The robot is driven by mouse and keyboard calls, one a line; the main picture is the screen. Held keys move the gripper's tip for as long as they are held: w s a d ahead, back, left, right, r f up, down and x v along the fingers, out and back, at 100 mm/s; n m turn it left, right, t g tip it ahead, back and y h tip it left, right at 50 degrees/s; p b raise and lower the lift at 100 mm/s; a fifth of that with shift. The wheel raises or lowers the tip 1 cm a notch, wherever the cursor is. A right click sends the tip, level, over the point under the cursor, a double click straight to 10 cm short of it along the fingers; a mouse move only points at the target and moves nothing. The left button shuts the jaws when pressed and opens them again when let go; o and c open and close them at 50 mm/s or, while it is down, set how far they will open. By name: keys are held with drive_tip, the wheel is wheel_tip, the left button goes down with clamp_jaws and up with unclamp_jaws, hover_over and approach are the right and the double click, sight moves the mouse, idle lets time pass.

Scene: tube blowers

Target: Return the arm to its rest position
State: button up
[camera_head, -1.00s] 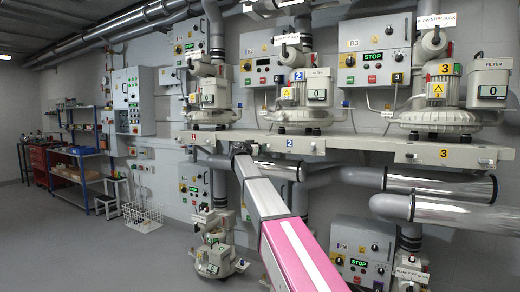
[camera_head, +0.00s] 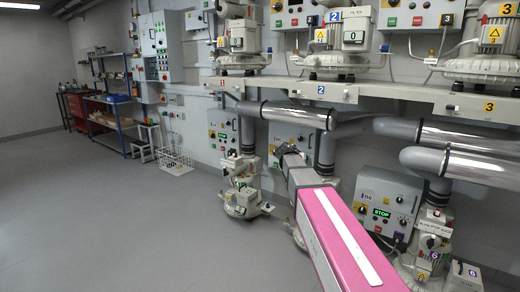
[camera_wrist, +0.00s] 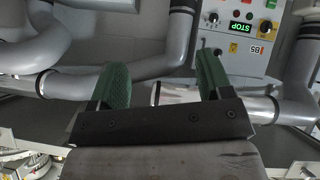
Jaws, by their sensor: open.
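My gripper shows in the wrist view (camera_wrist: 158,85) with its two green fingers spread apart and nothing between them. In the head view my grey and pink arm (camera_head: 345,235) reaches forward toward the lower row of blowers. Its far end is near the wall below the shelf, and the fingers are too small to make out there. In the wrist view a control box with a lit STOP sign (camera_wrist: 238,45) lies beyond the right finger, apart from it. Grey pipes (camera_wrist: 150,62) pass behind the fingers.
A shelf (camera_head: 380,97) carries blowers along the wall. A lower blower (camera_head: 243,190) stands left of my arm, and another (camera_head: 430,250) stands to its right. Thick pipes (camera_head: 465,165) jut out at the right. The grey floor (camera_head: 100,220) at left is open.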

drive_tip(key=s+f+n+g+y, duration=0.2)
drive_tip(key=s+f+g+y, duration=0.1)
drive_tip(key=s+f, duration=0.9)
drive_tip(key=s+a+f+n+g+y, duration=0.1)
drive_tip(key=s+f+g+y, duration=0.3)
drive_tip(key=s+f, duration=0.8)
drive_tip(key=s+n, duration=0.1)
drive_tip(key=s, duration=0.8)
drive_tip(key=shift+a+f+n+g, duration=0.15)
drive_tip(key=shift+f+n+g, duration=0.15)
drive_tip(key=shift+f+g, duration=0.1)
